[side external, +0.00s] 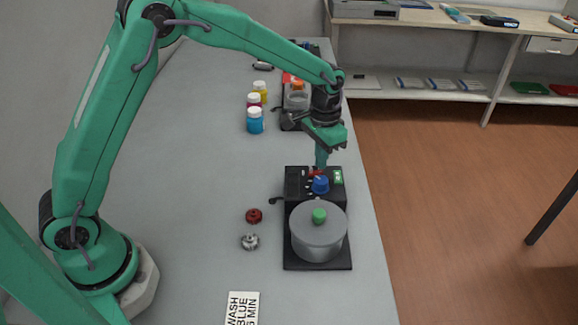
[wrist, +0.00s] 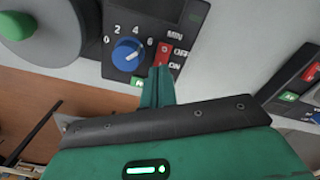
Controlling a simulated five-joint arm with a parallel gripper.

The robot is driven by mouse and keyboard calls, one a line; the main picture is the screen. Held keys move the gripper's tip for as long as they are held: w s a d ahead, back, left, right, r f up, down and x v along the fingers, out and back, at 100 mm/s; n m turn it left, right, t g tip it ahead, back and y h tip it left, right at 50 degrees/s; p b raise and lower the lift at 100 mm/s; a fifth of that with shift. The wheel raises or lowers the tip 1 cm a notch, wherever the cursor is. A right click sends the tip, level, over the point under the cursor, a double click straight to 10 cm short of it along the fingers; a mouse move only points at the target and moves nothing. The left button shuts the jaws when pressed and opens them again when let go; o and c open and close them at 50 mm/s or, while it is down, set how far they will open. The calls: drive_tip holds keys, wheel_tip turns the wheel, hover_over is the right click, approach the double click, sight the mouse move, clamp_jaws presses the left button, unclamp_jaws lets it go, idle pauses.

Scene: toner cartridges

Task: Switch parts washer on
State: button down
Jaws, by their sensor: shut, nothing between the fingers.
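The parts washer (side external: 293,185) stands on the bench, a black base with a grey lidded pot (side external: 318,236) on it. Its panel has a blue dial (wrist: 127,55) marked 0 to 6 MIN, with the pointer toward the upper right, and a red switch (wrist: 165,52) marked OFF and ON. The dial also shows in the side view (side external: 320,186). My gripper (wrist: 160,72) is shut and empty, its tips at the lower, ON end of the switch. In the side view my gripper (side external: 321,166) points down at the panel. I cannot tell whether it touches, or the switch's position.
A second device (side external: 296,98) stands farther back, with yellow (side external: 260,91), dark red (side external: 254,100) and blue (side external: 255,121) bottles beside it. A red gear-like part (side external: 254,216) and a silver one (side external: 250,241) lie left of the washer. A card (side external: 242,308) reads WASH BLUE 6 MIN.

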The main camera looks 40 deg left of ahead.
sight(317, 172)
drive_tip(key=shift+f, duration=0.95)
idle(0.8)
drive_tip(key=shift+r, duration=3.55)
drive_tip(key=s+a+r+n+t, duration=0.1)
drive_tip(key=s+a+r, duration=0.2)
drive_tip(key=s+r, duration=0.3)
drive_tip(key=s+a+r+t, duration=0.2)
drive_tip(key=s+a+r, duration=0.1)
drive_tip(key=s+r, duration=0.25)
drive_tip(key=s+a+n+t, duration=0.1)
drive_tip(key=s+a, duration=0.1)
drive_tip(key=s, duration=0.5)
drive_tip(key=s+a+n+t, duration=0.1)
drive_tip(key=s+a, duration=0.1)
drive_tip(key=s, duration=0.6)
drive_tip(key=shift+s+a+f+t, duration=0.25)
drive_tip(key=shift+f+t, duration=0.05)
drive_tip(key=shift+f, duration=0.1)
